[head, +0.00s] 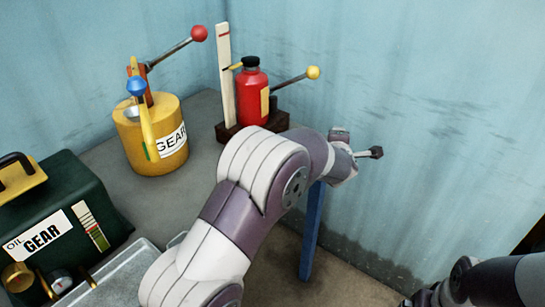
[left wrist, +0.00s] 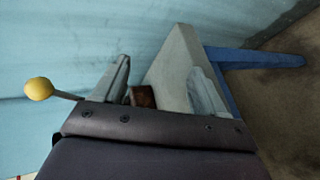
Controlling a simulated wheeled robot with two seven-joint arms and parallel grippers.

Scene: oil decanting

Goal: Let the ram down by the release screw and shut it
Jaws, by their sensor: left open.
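The red jack (head: 252,98) with its black top stands on a dark base (head: 230,131) at the back of the bench. Its handle ends in a yellow ball (head: 313,72), and a yellow pointer (head: 235,66) reaches toward a white upright scale (head: 224,75). The release screw cannot be made out. My left gripper (head: 362,150) is beyond the bench's right edge, to the right of the jack and apart from it. In the left wrist view it is open and empty (left wrist: 163,72); the yellow ball (left wrist: 38,89) shows at far left and a brown corner of the base (left wrist: 143,97) behind the fingers.
A yellow drum (head: 165,160) with red-ball and blue-ball levers stands left of the jack. A dark green oil container (head: 88,192) and a metal tray (head: 115,275) are nearer. A blue bench leg (head: 312,230) is below my arm. A corrugated blue wall (head: 430,110) closes the back.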

